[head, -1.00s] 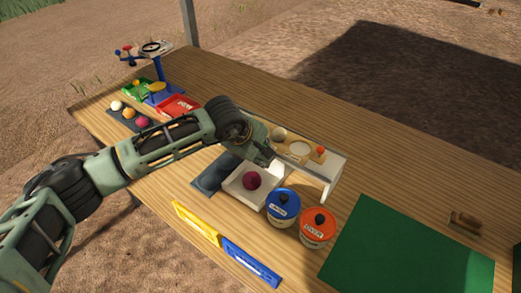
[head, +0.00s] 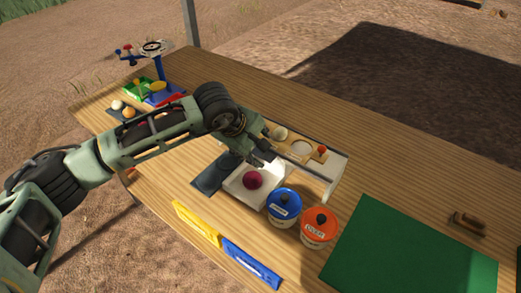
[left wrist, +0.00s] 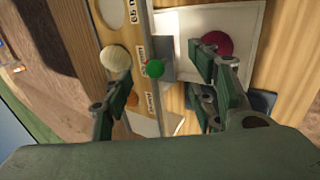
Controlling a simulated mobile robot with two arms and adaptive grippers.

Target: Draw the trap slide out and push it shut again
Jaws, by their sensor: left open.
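A small green knob (left wrist: 155,68) shows in the left wrist view, beside a grey plate (left wrist: 168,46) at the edge of a wooden gauge board (left wrist: 140,22). I cannot tell for sure which part is the trap slide. My left gripper (head: 266,156) hangs over the near side of the raised stand (head: 337,168). In the left wrist view the left gripper (left wrist: 165,78) is open and empty, its fingers on either side of the green knob. In the head view the gripper hides the knob. My right gripper is out of view.
A dark red onion (head: 252,179) lies in a white tray (head: 240,196) below the gripper. A pale onion (head: 280,133) and a red-orange knob (head: 322,149) are on the stand. A green mat (head: 400,245) lies right.

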